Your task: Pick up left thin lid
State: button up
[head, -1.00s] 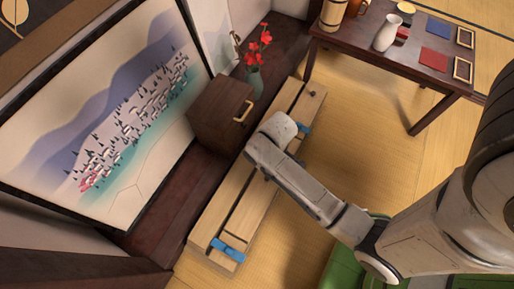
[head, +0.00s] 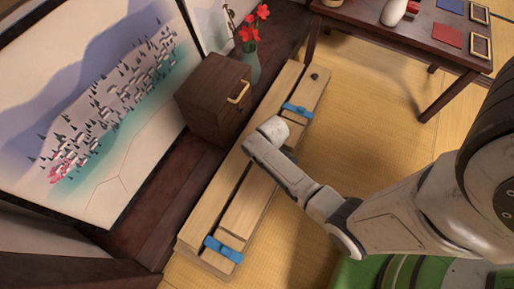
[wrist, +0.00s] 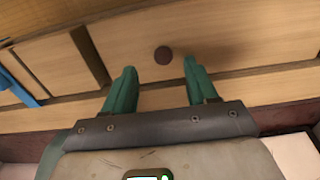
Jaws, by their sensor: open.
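A long pale wooden case (head: 215,195) lies on the floor, with narrow wooden panels along its top. In the wrist view, a pale wooden lid (wrist: 240,42) with a dark round knob (wrist: 163,54) lies under my gripper (wrist: 160,68). The two green fingers are open and empty. The knob shows between and slightly beyond their tips; whether they touch the lid cannot be told. In the head view, my wrist covers the middle of the case and hides the fingers and this knob. Another dark knob (head: 315,75) shows at the case's far end.
Blue straps or clips cross the case at its far end (head: 297,110) and near end (head: 222,249). A dark drawer box (head: 212,100) and a vase with red flowers (head: 249,65) stand to its left. A low table (head: 420,30) stands at upper right.

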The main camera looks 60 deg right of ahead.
jog(key=shift+w+a+f+b, duration=0.15)
jog(key=shift+f+b, duration=0.75)
jog(key=shift+f, duration=0.45)
jog(key=shift+w+a+f+b, duration=0.15)
jog(key=shift+f+b, duration=0.7)
jog(key=shift+f, duration=0.5)
jog(key=shift+d+r, duration=0.1)
grip_shut()
